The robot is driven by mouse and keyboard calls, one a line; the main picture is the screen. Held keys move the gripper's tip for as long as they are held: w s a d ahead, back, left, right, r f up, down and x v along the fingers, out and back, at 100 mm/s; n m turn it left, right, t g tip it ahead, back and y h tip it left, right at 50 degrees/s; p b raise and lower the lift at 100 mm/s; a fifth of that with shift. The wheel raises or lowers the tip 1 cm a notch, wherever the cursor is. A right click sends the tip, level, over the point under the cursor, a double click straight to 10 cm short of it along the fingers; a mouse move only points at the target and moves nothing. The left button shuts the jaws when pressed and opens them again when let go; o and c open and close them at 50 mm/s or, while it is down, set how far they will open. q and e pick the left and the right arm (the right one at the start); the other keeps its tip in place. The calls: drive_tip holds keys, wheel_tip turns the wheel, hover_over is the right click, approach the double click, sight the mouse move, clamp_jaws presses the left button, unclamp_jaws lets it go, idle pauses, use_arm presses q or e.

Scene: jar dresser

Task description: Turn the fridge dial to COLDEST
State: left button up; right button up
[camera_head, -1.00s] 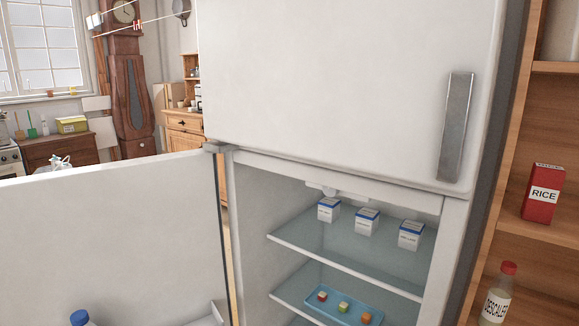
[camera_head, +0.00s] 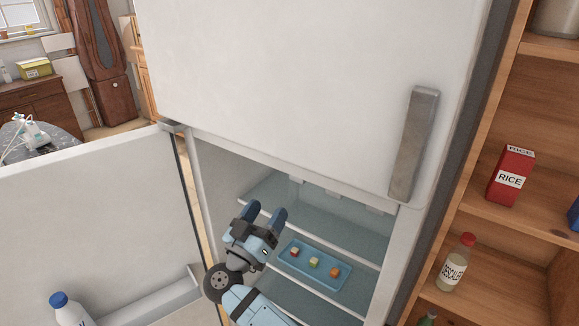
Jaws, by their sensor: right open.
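The fridge (camera_head: 300,70) stands with its lower door (camera_head: 90,210) swung open to the left and its upper door shut. The fridge dial does not show; the upper front edge hides the compartment's ceiling. My right gripper (camera_head: 265,211) is at the left side of the open lower compartment, its two dark blue fingers apart and pointing up, with nothing between them. It is in front of the shelves and left of a blue tray (camera_head: 313,284). My left gripper is not in view.
The blue tray holds small coloured cubes on a glass shelf. A bottle (camera_head: 72,309) stands in the open door. Wooden shelves at right hold a rice box (camera_head: 511,174) and a descaler bottle (camera_head: 457,264).

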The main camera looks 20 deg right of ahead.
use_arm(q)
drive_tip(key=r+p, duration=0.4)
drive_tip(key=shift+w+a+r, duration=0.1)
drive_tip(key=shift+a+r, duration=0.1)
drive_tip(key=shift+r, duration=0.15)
use_arm(e)
drive_tip(key=x, duration=1.1)
drive_tip(key=shift+d, duration=0.2)
drive_tip(key=shift+w, duration=0.15)
drive_tip(key=shift+c, duration=0.4)
